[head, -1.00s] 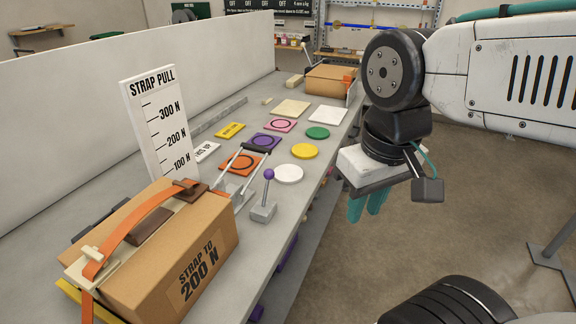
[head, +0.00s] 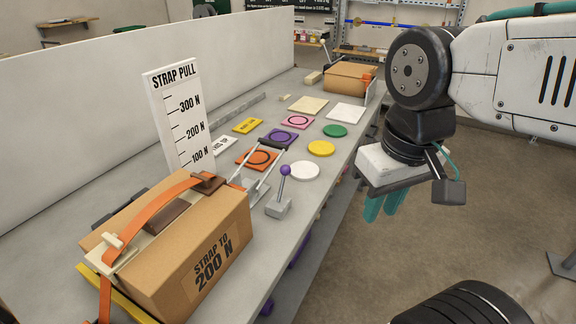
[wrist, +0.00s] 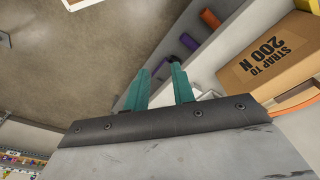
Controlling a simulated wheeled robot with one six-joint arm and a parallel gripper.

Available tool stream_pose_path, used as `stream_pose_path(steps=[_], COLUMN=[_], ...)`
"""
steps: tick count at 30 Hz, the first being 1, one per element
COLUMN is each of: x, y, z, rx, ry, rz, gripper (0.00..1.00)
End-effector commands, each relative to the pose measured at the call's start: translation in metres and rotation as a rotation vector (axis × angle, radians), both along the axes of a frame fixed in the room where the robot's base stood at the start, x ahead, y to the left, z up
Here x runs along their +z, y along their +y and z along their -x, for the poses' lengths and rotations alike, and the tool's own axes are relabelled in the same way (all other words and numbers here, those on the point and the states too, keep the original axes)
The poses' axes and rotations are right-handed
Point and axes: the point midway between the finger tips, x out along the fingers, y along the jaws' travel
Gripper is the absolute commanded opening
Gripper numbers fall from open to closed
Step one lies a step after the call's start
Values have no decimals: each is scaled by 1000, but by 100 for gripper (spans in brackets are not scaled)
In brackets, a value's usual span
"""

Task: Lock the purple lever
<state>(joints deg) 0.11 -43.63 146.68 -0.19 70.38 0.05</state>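The purple lever (head: 285,171) has a round purple knob on a thin metal stalk, rising nearly upright from a small grey base (head: 278,208). It stands near the bench's front edge, right of the strapped box. My gripper (head: 382,212) hangs to the right of the lever, beyond the bench edge and well apart from it. Its two teal fingers point down with a gap between them, and they also show in the wrist view (wrist: 160,80). Nothing is between them. The lever is not visible in the wrist view.
A cardboard box (head: 165,245) with an orange strap fills the near bench, beside an upright strap-pull scale board (head: 178,120). A metal-handled buckle (head: 257,182) stands just left of the lever. Coloured discs and square plates lie behind. Open floor lies right of the bench (head: 318,215).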

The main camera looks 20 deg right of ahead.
Motion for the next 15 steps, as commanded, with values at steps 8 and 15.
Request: stream_pose_path(steps=[8, 15], x=[0, -11], y=[0, -1], z=[0, -10], rx=[0, -6], ry=[0, 74], rz=[0, -1], gripper=[11, 0])
